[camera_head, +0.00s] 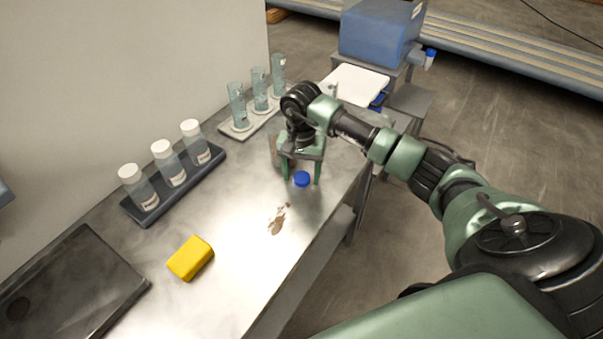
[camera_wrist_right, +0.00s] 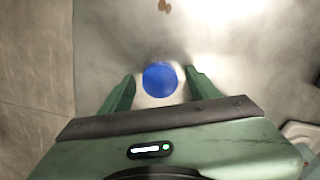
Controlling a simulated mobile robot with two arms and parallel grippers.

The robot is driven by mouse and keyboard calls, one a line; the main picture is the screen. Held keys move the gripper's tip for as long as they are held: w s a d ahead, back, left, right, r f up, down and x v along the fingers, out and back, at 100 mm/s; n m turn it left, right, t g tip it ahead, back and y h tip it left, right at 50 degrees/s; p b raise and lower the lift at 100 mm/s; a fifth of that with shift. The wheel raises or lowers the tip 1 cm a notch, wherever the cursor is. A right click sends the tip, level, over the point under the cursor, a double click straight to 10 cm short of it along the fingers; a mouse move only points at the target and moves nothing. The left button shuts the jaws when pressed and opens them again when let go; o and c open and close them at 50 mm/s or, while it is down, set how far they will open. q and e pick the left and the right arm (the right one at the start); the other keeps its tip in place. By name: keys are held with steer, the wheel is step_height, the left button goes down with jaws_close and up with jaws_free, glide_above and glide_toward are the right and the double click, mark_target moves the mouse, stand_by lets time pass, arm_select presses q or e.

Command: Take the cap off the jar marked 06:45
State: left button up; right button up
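My right gripper (camera_head: 301,178) points down over the table with its two green fingers apart. A round blue cap (camera_head: 302,179) is near the fingertips. In the right wrist view the blue cap (camera_wrist_right: 160,79) lies between the spread fingers (camera_wrist_right: 160,88), with a gap on each side. A pale edge shows under it; whether it sits on a jar is unclear. Three clear jars with white caps, a left one (camera_head: 139,187), a middle one (camera_head: 169,163) and a right one (camera_head: 196,143), stand upright in a dark tray. Their labels are too small to read. My left gripper is out of view.
The metal table (camera_head: 237,218) holds a yellow sponge (camera_head: 191,258), a brown stain (camera_head: 278,220), a dark basin (camera_head: 70,285) and a rack of several glass cylinders (camera_head: 238,108). A wall borders the left. A blue machine (camera_head: 378,32) stands beyond the table.

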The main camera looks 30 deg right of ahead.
mark_target(301, 177)
steer(key=shift+r, duration=0.6)
step_height(301, 177, up, 11)
steer(key=b, duration=0.2)
